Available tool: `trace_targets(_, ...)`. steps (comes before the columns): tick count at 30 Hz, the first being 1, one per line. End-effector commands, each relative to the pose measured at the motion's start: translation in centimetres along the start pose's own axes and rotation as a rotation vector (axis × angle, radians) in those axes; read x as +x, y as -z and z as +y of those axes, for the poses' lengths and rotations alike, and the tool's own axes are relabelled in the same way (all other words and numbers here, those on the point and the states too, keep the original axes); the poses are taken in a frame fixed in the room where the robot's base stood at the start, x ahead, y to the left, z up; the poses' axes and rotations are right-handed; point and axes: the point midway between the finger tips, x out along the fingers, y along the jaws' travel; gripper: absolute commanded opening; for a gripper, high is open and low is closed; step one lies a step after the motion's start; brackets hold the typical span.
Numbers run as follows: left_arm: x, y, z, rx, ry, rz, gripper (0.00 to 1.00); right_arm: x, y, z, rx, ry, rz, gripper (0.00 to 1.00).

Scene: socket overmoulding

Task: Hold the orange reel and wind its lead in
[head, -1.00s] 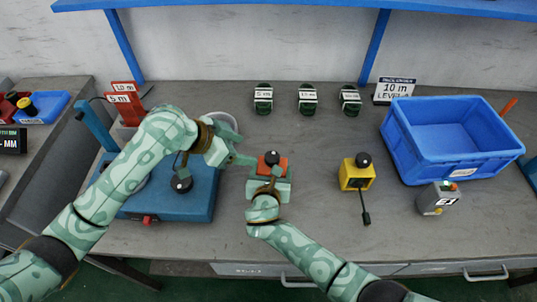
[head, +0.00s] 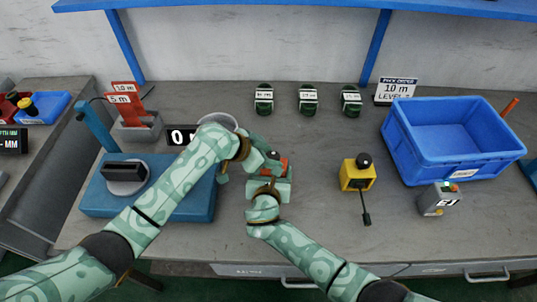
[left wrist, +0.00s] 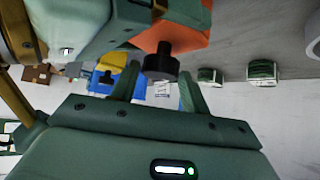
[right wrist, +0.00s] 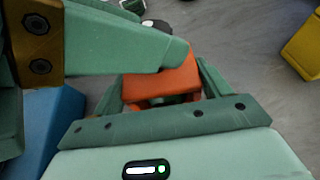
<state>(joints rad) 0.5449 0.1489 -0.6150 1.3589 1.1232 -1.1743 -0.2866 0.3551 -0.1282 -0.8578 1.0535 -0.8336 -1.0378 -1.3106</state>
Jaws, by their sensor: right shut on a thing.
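The orange reel (head: 284,166) is in my right gripper (head: 269,186), near the table's middle. In the right wrist view the orange body (right wrist: 160,88) sits between the two fingers, partly covered by my left gripper. The reel's black knob (head: 273,155) points up; it shows large in the left wrist view (left wrist: 160,66). My left gripper (head: 266,149) is at the knob, its fingers spread with the knob just off the tips, between them as seen from that wrist. I cannot tell whether they touch it. The reel's lead is not visible.
A yellow reel (head: 356,174) with a hanging lead stands to the right. A blue crate (head: 446,170) and a grey box (head: 438,199) are farther right. Several green reels (head: 308,99) line the back. A blue scale (head: 100,204) with a black block (head: 122,171) stands left.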

Motion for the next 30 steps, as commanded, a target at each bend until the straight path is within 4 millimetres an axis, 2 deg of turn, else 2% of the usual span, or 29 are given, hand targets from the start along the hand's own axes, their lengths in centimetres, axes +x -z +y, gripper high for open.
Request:
trace_targets(1,-0.02,-0.01,-0.01,0.0,0.0,0.0,0.31,0.0,-0.06,0.03,0.0,0.0,-0.001,0.55)
trace_targets(3,-0.02,-0.01,-0.02,0.0,0.0,0.0,0.16,-0.01,-0.06,0.03,0.0,-0.001,-0.001,0.55)
trace_targets(17,-0.01,-0.07,-0.23,0.066,-0.063,-0.005,0.16,-0.01,-0.09,0.05,0.0,-0.001,-0.002,0.54)
trace_targets(30,0.07,0.12,-0.73,0.317,-0.317,-0.004,0.16,-0.03,-0.11,0.07,0.0,-0.001,-0.002,0.55)
